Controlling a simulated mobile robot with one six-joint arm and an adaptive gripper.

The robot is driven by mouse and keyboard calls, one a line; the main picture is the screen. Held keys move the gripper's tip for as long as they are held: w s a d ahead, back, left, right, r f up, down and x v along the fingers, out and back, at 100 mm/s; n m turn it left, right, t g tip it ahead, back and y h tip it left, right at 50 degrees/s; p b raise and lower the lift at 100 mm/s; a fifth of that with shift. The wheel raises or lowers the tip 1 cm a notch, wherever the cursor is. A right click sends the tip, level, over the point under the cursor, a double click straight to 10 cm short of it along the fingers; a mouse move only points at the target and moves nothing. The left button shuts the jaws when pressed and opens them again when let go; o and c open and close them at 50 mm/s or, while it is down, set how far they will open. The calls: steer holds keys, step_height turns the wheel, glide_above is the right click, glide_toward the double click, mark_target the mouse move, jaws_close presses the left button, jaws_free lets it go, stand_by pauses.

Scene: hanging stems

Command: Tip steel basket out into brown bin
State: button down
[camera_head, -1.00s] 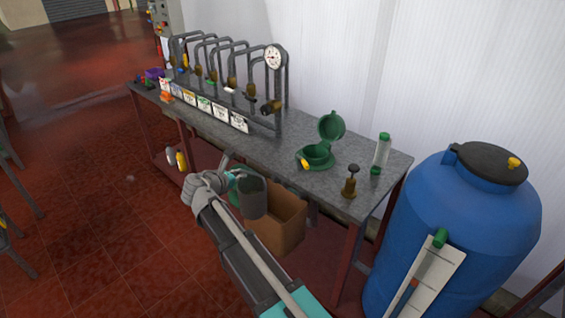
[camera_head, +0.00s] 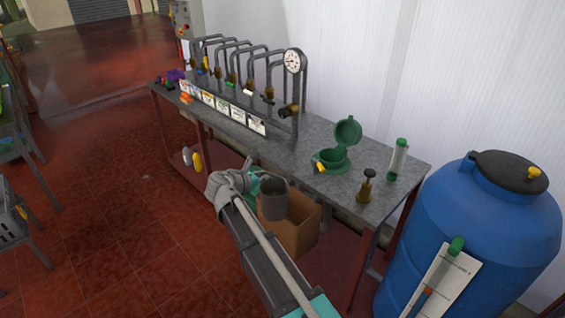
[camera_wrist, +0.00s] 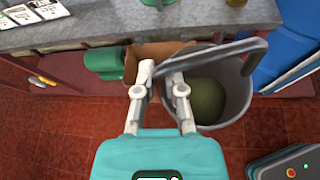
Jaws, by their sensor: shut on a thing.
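The steel basket (camera_head: 274,203) is a grey pail with a bar handle. In the wrist view the steel basket (camera_wrist: 240,103) hangs at the right of my gripper, its mouth facing the camera. Something olive green (camera_wrist: 206,100) shows inside; I cannot tell what it is. My gripper (camera_wrist: 163,82) is shut on the basket's handle; in the head view my gripper (camera_head: 250,184) is partly hidden by my arm. The brown bin (camera_head: 302,238) is an open box below the bench's front edge. The basket overlaps its left part in the head view. The bin (camera_wrist: 150,52) is partly covered in the wrist view.
The grey workbench (camera_head: 300,165) stands behind, with pipes, a gauge (camera_head: 294,61) and a green lidded device (camera_head: 335,155) on it. A blue barrel (camera_head: 470,235) stands at the right. A green container (camera_wrist: 105,62) lies left of the bin.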

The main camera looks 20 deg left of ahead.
steer(key=w+a+f+m+g+h+b, duration=0.1)
steer(key=w+f+b, duration=0.3)
steer(key=w, duration=0.7)
steer(key=w+a+f+m+g+h+b, duration=0.1)
steer(key=w+f+m+h+b, duration=0.2)
steer(key=w, duration=0.8)
step_height(320, 180, down, 2)
steer(key=shift+a+f+h+b, duration=0.25)
steer(key=shift+h+b, duration=0.15)
steer(key=shift+b, duration=0.65)
steer(key=shift+d, duration=0.1)
